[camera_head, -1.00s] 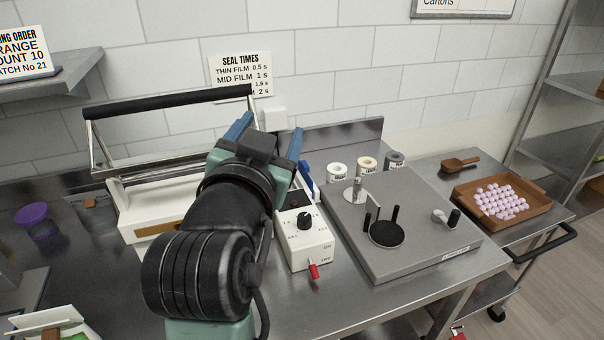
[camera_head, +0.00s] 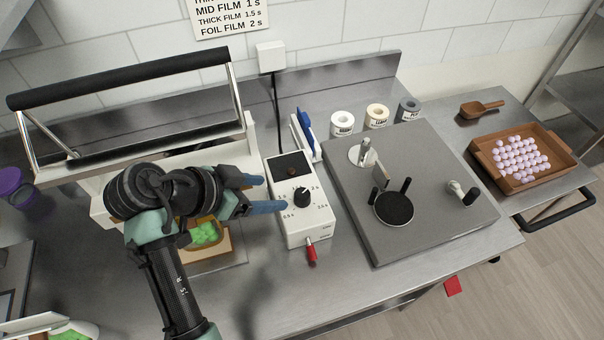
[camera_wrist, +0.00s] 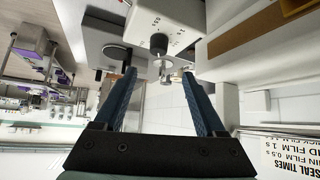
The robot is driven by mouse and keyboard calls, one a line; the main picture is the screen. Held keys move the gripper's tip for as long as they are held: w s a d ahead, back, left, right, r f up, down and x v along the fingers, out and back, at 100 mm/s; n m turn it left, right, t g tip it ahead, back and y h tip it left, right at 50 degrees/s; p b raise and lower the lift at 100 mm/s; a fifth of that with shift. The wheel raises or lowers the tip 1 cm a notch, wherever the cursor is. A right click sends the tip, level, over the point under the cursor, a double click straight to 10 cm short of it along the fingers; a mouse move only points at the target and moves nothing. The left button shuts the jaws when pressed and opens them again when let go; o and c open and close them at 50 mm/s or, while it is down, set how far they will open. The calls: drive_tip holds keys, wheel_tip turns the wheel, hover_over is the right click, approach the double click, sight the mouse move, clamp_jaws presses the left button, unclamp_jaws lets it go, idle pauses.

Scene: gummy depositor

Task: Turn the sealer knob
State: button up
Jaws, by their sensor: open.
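The sealer knob (camera_head: 302,196) is a small black dial on the sloped top of a white control box (camera_head: 311,233), with time marks printed around it. Its pointer direction is too small to tell. My gripper (camera_head: 268,193) has blue fingers, open and empty, just left of the knob and apart from it. In the wrist view the knob (camera_wrist: 159,42) shows ahead, beyond the fingertips and roughly between them. The fingers of my gripper (camera_wrist: 165,75) are spread wide there. A red-handled switch (camera_head: 311,252) sticks out of the box front.
The sealer's black-handled bar (camera_head: 120,78) stands behind my arm at left. A tray of green gummies (camera_head: 205,234) lies below my gripper. A grey plate device (camera_head: 420,215) with upright pins stands right of the box. A brown tray (camera_head: 555,150) of pink pieces is at far right.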

sight(302, 194)
drive_tip(key=p+x, duration=0.2)
drive_tip(key=x, duration=1)
drive_tip(key=shift+d+f, duration=0.2)
drive_tip(key=shift+d, duration=0.05)
drive_tip(key=shift+c, duration=0.3)
drive_tip(key=shift+s, duration=0.1)
clamp_jaws()
